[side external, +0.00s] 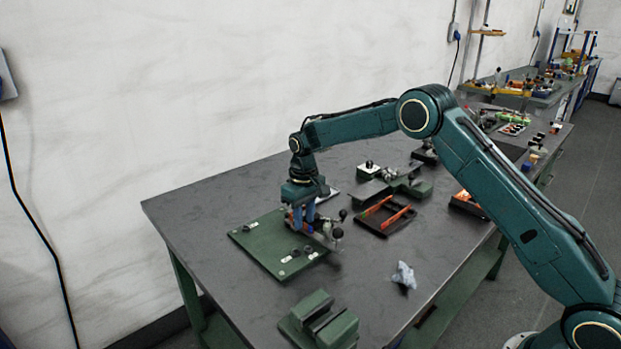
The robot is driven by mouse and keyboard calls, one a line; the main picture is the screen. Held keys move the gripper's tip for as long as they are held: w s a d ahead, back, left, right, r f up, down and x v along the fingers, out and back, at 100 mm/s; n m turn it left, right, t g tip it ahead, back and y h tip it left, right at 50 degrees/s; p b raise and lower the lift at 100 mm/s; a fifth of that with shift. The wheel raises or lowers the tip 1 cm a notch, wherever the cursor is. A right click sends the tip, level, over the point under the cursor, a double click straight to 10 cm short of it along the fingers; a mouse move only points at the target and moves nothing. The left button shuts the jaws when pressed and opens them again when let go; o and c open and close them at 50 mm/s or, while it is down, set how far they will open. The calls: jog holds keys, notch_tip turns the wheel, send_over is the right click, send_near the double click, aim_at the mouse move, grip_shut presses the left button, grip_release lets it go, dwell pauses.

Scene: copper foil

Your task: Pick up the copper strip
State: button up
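My gripper (303,222) points down over the green plate (266,251) on the dark table. Its blue fingers reach down close to the plate's right part. The view is too small to tell whether the fingers are apart or closed on something. A small orange-red patch shows beside the fingers, too small to identify. I cannot make out a copper strip for certain; it may be hidden by the fingers. Orange-red bars (397,216) lie across a black tray (372,231) to the right of my gripper.
Dark round-knobbed parts (338,232) stand just right of my fingers. A green vise-like block (321,322) sits at the front, and a green fixture (372,192) stands behind the tray. A crumpled pale cloth (404,275) lies near the right edge. The table's left part is clear.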

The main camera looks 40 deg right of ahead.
jog(key=shift+f, duration=0.35)
grip_shut()
dwell(1.5)
